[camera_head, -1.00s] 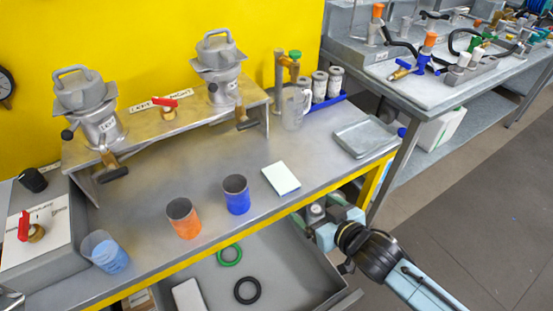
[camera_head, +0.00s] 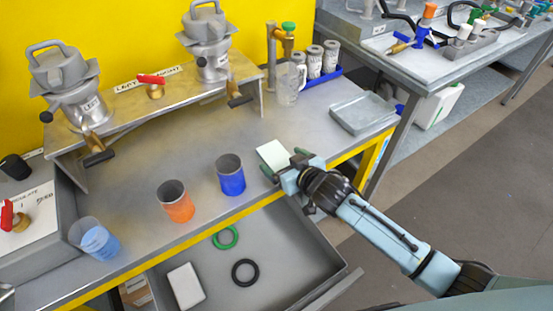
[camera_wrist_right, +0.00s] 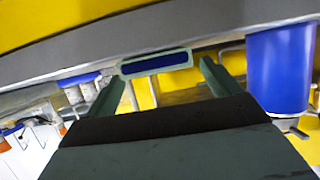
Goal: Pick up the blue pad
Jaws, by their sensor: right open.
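The pad (camera_head: 273,153) lies on the grey bench near its front edge; its top looks pale green-white in the head view. In the right wrist view the pad (camera_wrist_right: 156,62) shows a dark blue side framed in pale green. My right gripper (camera_head: 284,164) is open at the bench's front edge, right up at the pad. In the right wrist view the two fingers (camera_wrist_right: 163,82) stand on either side of the pad, with gaps visible. The fingers partly hide the pad's near edge in the head view. My left gripper is not in view.
A blue cup (camera_head: 230,175) stands left of the pad, with an orange cup (camera_head: 175,202) beyond it. A grey tray (camera_head: 362,113) lies to the right. Below is an open drawer (camera_head: 300,245) holding a green ring (camera_head: 225,237) and a black ring (camera_head: 245,272).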

